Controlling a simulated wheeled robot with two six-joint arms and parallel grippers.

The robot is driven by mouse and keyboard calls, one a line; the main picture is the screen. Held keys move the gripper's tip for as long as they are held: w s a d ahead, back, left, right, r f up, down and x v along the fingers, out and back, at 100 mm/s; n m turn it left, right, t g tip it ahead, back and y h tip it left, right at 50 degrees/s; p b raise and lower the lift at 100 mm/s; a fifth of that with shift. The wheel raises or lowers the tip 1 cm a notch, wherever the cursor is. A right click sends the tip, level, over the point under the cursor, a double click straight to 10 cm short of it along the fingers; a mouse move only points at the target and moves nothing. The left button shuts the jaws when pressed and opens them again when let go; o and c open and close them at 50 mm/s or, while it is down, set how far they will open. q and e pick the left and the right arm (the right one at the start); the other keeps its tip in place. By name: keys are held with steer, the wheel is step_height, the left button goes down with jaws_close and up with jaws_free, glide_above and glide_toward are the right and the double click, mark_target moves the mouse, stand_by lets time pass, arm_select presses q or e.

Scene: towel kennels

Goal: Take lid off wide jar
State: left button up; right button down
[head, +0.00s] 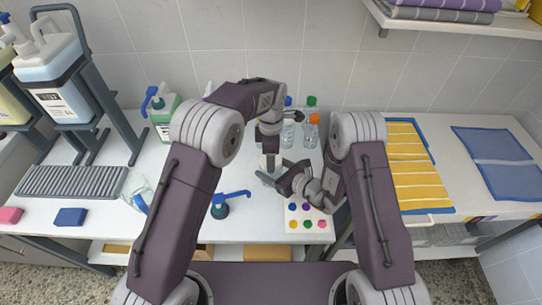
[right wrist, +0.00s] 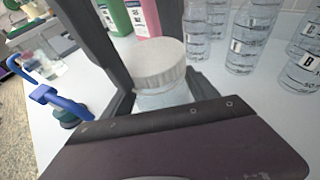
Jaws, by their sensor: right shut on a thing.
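The wide jar has a white ribbed lid (right wrist: 158,63) and a clear body (right wrist: 165,97). In the right wrist view it is upright with the lid on. In the head view the jar (head: 266,174) is mostly hidden by my grippers, near the middle of the table. My right gripper (head: 275,175) comes in from the right and is shut on the jar's body, below the lid. My left gripper (head: 270,160) points down over the jar from above. Its fingers look apart, without a clear grip on the lid.
Clear bottles (right wrist: 243,40) stand close behind the jar, with a green bottle (head: 164,115) farther left. A blue-handled tool (head: 228,199) lies in front left. A card with coloured dots (head: 307,220) lies at front right. Yellow striped towels (head: 412,170) are at right.

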arm_select(q)
steer(key=shift+r, duration=0.15)
stand_by(0.5)
steer(key=shift+r, duration=0.95)
steer(key=shift+r, duration=2)
arm_select(e)
steer(key=shift+c, duration=0.8)
jaws_free()
